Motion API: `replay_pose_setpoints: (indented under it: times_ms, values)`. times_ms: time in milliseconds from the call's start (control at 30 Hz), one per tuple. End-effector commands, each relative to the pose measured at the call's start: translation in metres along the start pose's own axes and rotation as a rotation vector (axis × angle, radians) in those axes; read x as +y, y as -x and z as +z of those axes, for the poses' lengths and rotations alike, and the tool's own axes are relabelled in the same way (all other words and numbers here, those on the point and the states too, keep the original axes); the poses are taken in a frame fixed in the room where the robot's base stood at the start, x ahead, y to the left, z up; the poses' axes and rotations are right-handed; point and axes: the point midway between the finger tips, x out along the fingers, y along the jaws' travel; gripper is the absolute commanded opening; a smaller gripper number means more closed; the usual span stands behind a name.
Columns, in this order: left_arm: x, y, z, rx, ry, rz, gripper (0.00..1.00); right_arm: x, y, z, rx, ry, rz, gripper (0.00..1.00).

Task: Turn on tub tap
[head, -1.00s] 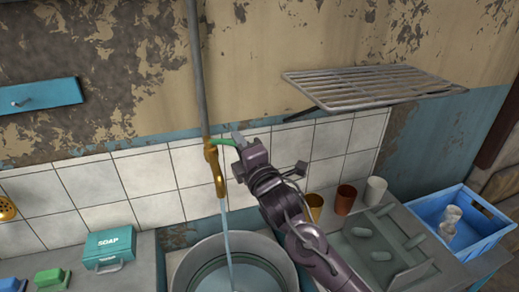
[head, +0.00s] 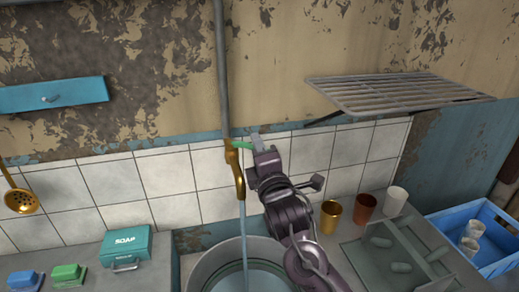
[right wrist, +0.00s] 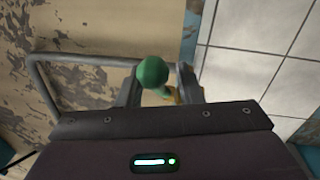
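The brass tap (head: 236,172) hangs on the grey wall pipe above the metal tub (head: 215,267). A stream of water (head: 243,225) runs from its spout into the tub. Its green handle (head: 242,144) points right, toward my right gripper (head: 256,142). In the right wrist view the rounded green handle end (right wrist: 153,72) lies between the two fingers of my right gripper (right wrist: 155,85). The fingers stand apart, with visible gaps beside the handle. My left gripper is not in view.
A wire rack (head: 395,92) juts from the wall at right. Brass, brown and white cups (head: 396,200) stand on the right counter, beside a grey tray (head: 385,262) and a blue crate (head: 478,240). A teal soap box (head: 126,246) sits left of the tub.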

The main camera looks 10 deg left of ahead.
Motion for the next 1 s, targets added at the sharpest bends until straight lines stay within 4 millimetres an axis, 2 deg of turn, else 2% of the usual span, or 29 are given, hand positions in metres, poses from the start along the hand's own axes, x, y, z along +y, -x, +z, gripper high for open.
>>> replay_pose_setpoints:
  times_ms: [367,800,1000]
  values:
    - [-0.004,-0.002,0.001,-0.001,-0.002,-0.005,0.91,0.001,0.005,0.001,-0.002,0.0,0.004,0.35]
    - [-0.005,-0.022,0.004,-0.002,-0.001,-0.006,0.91,-0.001,0.069,0.001,-0.002,-0.001,0.002,0.35]
    - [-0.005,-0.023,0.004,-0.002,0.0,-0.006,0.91,0.001,0.078,0.001,-0.001,0.0,0.003,0.35]
